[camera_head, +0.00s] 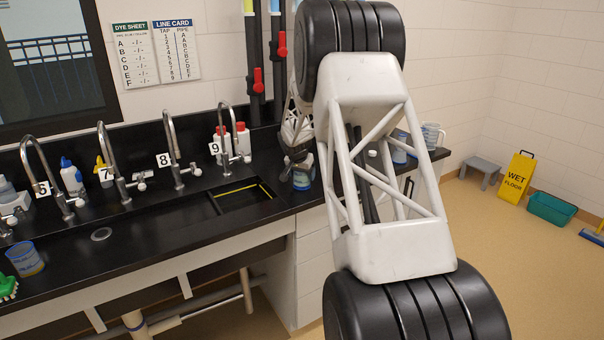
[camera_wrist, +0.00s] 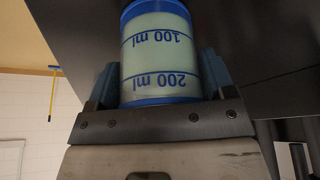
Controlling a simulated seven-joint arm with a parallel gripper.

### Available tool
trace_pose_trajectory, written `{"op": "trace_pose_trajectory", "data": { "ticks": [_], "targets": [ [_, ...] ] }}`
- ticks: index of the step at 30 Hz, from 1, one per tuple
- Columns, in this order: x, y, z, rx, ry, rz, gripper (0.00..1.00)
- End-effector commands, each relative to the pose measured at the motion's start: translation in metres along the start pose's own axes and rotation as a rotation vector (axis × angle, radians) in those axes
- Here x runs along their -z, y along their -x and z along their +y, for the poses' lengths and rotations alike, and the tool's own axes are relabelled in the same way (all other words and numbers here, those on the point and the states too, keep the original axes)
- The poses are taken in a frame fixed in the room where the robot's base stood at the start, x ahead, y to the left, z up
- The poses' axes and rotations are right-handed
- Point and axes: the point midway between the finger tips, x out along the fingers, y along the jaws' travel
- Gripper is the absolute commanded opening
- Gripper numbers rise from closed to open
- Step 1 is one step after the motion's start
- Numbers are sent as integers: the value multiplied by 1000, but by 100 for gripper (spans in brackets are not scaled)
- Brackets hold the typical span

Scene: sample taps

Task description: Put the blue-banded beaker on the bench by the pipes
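The blue-banded beaker (camera_head: 303,179) is at the bench top (camera_head: 285,197) near the foot of the dark pipes (camera_head: 255,100), right of the sink. In the wrist view the beaker (camera_wrist: 160,62) shows blue rims, 100 ml and 200 ml marks upside down, and pale green contents. My gripper (camera_head: 297,160) is at the beaker, partly hidden by my arm in the head view. In the wrist view my gripper (camera_wrist: 159,85) has one finger on each side, closed against the beaker. I cannot tell whether the beaker's base touches the bench.
Red-capped bottles (camera_head: 242,138) and tap 9 (camera_head: 228,140) stand left of the beaker. The open sink section (camera_head: 240,200) lies left of it. Another blue-marked beaker (camera_head: 25,259) stands at the far left. A mug (camera_head: 432,136) and another vessel (camera_head: 399,148) stand right, beyond my arm.

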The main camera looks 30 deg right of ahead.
Motion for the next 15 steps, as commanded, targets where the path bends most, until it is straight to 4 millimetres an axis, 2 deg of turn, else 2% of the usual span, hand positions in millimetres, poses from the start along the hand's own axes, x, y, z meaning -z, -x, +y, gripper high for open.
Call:
{"op": "trace_pose_trajectory", "data": {
  "ticks": [1, 3, 15],
  "targets": [
    [0, 0, 0, 0, 0, 0, 84],
    [0, 0, 0, 0, 0, 1, 94],
    [2, 3, 0, 1, 0, 1, 94]
  ]
}}
